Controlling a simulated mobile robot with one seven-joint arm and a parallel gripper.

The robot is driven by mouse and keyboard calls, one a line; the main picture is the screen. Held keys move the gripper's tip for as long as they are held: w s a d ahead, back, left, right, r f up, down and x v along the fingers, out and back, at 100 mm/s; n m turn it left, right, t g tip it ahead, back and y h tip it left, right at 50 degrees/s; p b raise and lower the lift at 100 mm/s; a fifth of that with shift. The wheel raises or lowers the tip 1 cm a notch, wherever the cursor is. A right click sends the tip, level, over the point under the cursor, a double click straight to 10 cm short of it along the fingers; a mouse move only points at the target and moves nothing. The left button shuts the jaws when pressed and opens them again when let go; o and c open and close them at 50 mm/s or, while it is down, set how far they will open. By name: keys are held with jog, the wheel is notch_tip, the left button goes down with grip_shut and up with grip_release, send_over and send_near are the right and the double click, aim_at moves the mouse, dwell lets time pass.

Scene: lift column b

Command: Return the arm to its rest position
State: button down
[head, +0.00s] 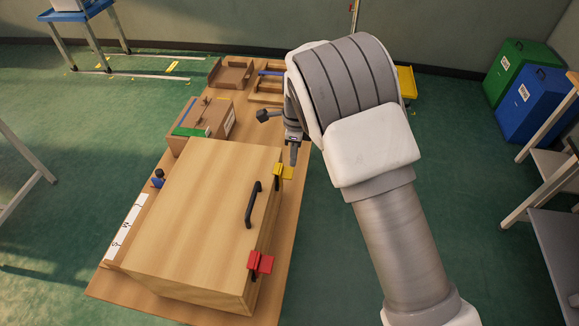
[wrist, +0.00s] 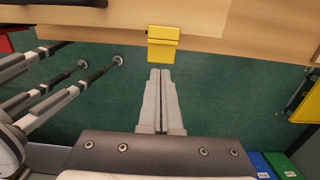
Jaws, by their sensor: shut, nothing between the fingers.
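My arm reaches forward on the right side of the head view. My gripper (head: 293,158) hangs beside the right edge of the wooden box, close to its yellow latch (head: 278,170). In the wrist view the two fingers of my gripper (wrist: 160,74) lie together with nothing between them. The yellow latch (wrist: 163,45) is just beyond the fingertips there; I cannot tell whether they touch it. Part of the wrist is hidden behind my arm in the head view.
The wooden box (head: 190,215) has a black handle (head: 253,204) and a red latch (head: 260,262). Green (head: 513,60) and blue (head: 530,100) bins stand far right. Green floor lies between.

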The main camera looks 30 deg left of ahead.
notch_tip(320, 180, up, 6)
jog(key=a, duration=0.2)
jog(key=s+d+r+n+t+y, duration=0.1)
jog(key=d+r+n, duration=0.2)
jog(key=d+r, duration=0.8)
jog(key=s+d+r+n+t+y, duration=0.1)
jog(key=d+r+n, duration=0.2)
jog(key=d+r, duration=0.8)
jog(key=s+d+f+n+t+h, duration=0.1)
jog(key=s+d+n, duration=0.7)
jog(key=s+d, duration=0.9)
jog(key=d+t+h, duration=0.1)
jog(key=d+t, duration=0.1)
jog(key=d, duration=0.1)
jog(key=shift+s+d+f+t+h, duration=0.15)
jog(key=shift+d+f+t+h, duration=0.15)
jog(key=shift+t, duration=0.1)
